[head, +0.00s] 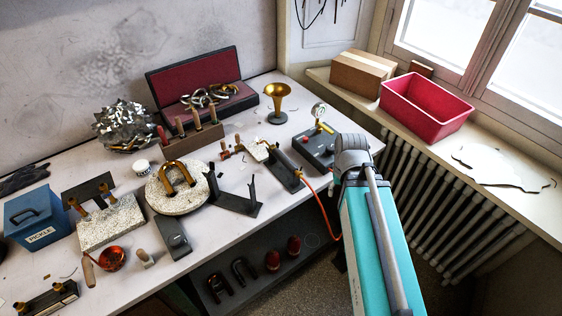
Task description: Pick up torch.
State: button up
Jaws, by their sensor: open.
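The torch (286,162) appears to lie on a dark stand near the front edge of the white bench, right of centre in the head view. Its outline is small and hard to separate from the stand. An orange hose (325,207) runs from its near end over the bench edge and down beside my teal arm. My arm rises from the bottom right, with a grey joint at its top beside the bench corner. My gripper does not show, so its position relative to the torch cannot be seen.
A dark box with a gauge (319,112) stands right of the torch, close to my arm. A dark forked stand (236,202) and a round pale block (178,191) are to the left. A red bin (426,103) sits on the windowsill.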

aim_at(276, 153)
jog(key=k, duration=1.3)
jog(key=u, duration=1.1)
jog(key=i, duration=1)
